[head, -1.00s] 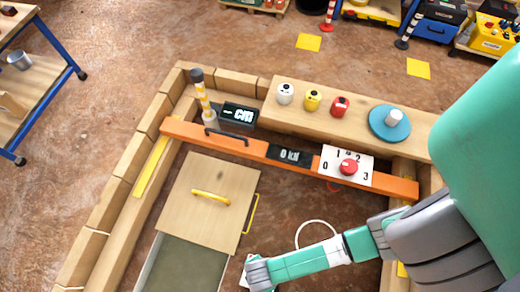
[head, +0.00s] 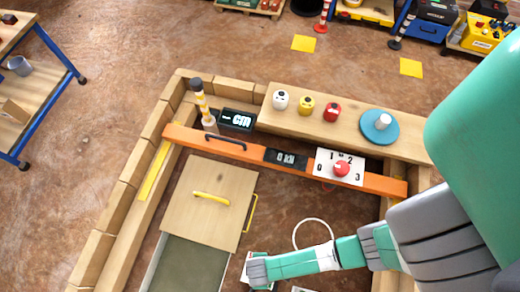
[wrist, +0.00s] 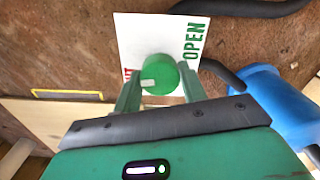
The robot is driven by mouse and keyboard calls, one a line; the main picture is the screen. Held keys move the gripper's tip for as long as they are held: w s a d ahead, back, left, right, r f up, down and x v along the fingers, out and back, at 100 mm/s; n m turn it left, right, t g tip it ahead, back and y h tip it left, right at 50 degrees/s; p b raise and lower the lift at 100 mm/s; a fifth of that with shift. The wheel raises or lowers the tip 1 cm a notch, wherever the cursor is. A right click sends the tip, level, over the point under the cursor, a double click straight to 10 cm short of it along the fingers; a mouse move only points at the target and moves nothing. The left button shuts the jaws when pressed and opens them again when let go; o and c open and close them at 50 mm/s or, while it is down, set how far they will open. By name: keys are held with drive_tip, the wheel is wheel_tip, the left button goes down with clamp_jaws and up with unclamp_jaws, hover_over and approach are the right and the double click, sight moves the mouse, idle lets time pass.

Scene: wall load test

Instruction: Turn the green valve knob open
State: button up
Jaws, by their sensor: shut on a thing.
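The green valve knob (wrist: 160,74) sits on a white card (wrist: 135,35) in the wrist view. The card has a green word OPEN on the right and a mostly hidden red word on the left. The knob's white mark points left and slightly down, towards the red word. My gripper (wrist: 159,84) has one green finger on each side of the knob and is shut on it. In the head view my gripper (head: 258,272) is low at the centre, and the knob is hidden there.
An orange beam (head: 222,148) with a red dial (head: 341,168) crosses the timber-framed pit. A wooden lid (head: 208,198) with a yellow handle lies left of my arm. In the wrist view a blue cylinder (wrist: 262,88) and black hose (wrist: 240,8) are close by on the right.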

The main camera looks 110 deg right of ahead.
drive_tip(key=m+p, duration=0.3)
drive_tip(key=m, duration=0.3)
drive_tip(key=shift+r+m, duration=0.1)
drive_tip(key=shift+m, duration=0.2)
drive_tip(key=m+p, duration=0.1)
drive_tip(key=m, duration=0.2)
drive_tip(key=m+p, duration=0.1)
drive_tip(key=m, duration=0.8)
drive_tip(key=shift+m, duration=0.3)
drive_tip(key=m, duration=0.4)
drive_tip(key=shift+m, duration=0.6)
drive_tip(key=o, duration=1)
